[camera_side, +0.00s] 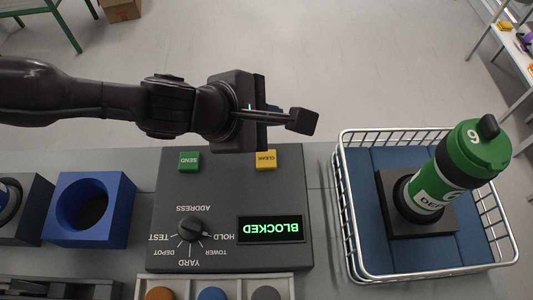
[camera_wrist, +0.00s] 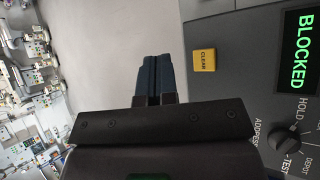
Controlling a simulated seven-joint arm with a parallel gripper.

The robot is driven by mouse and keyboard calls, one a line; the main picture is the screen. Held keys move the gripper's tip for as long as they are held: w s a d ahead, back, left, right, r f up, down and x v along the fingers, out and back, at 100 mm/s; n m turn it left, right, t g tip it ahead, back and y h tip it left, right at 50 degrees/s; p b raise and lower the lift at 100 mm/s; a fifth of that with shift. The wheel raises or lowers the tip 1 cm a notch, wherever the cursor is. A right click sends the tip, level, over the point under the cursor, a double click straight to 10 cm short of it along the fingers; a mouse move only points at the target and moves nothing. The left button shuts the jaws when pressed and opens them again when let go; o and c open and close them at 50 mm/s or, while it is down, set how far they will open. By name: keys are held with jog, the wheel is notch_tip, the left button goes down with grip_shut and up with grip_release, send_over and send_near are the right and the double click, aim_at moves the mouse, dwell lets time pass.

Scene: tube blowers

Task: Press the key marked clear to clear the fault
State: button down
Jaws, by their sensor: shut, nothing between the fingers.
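The yellow key marked CLEAR (camera_side: 266,160) sits at the back right of the grey control box (camera_side: 170,252). It also shows in the wrist view (camera_wrist: 204,60), just right of my fingertips. My gripper (camera_wrist: 153,60) is shut and empty, its dark fingers side by side. In the side view my gripper's hand is above and behind the key, and its fingers are mostly hidden there. The key appears apart from my fingers. The display (camera_side: 271,229) reads BLOCKED in green letters.
A green SEND key (camera_side: 189,161) is left of CLEAR. A knob (camera_side: 190,228) points near HOLD. A wire basket (camera_side: 352,240) at right holds a tilted green bottle (camera_side: 452,168) in a dark block. A blue ring block (camera_side: 122,190) stands at left. Floor lies beyond the bench edge.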

aim_at(267, 161)
jog(key=shift+f, duration=4.35)
jog(key=shift+f, duration=0.15)
jog(key=shift+f, duration=0.3)
jog(key=shift+f, duration=0.45)
jog(key=shift+r, duration=0.85)
jog(key=shift+r, duration=2.5)
